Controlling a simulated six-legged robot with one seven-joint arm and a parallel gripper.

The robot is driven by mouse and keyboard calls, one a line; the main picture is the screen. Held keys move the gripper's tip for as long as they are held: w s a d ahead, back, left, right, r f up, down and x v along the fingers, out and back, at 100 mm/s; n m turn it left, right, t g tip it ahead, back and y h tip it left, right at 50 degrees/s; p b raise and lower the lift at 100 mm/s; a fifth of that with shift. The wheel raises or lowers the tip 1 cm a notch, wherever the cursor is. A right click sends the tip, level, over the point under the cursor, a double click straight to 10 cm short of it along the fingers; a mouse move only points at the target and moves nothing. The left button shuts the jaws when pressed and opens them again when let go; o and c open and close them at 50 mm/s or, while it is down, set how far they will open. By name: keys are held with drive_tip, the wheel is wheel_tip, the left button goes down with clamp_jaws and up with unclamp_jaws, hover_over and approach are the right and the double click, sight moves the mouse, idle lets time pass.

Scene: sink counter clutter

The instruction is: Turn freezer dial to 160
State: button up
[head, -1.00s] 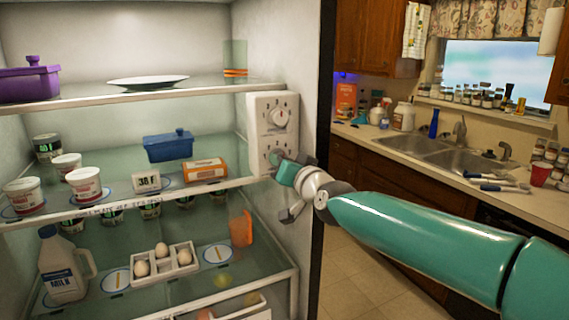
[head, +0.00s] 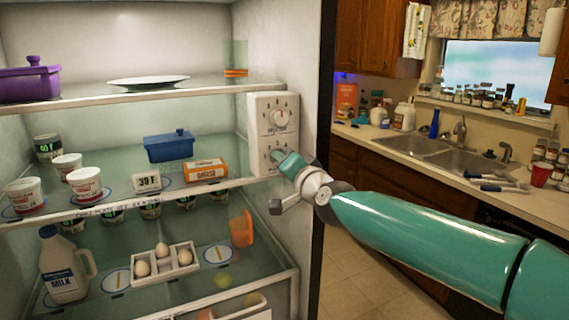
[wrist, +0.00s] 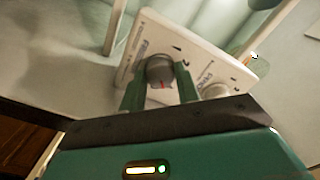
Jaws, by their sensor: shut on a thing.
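A white control panel (head: 261,128) with two round dials is mounted on the right inner wall of the open fridge. The upper dial (head: 279,118) is free and light coloured. My gripper (head: 281,158) reaches the lower dial, which it mostly hides in the head view. The other dial (wrist: 214,90) is just right of the fingers. The panel's lettering is too small to read surely.
A sink counter (head: 410,150) is at right. Open floor lies between.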

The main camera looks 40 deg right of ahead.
drive_tip(key=o, duration=1)
drive_tip(key=shift+s, duration=0.1)
drive_tip(key=v, duration=1.3)
drive_tip(key=shift+s+a, duration=0.15)
drive_tip(key=shift+s, duration=0.1)
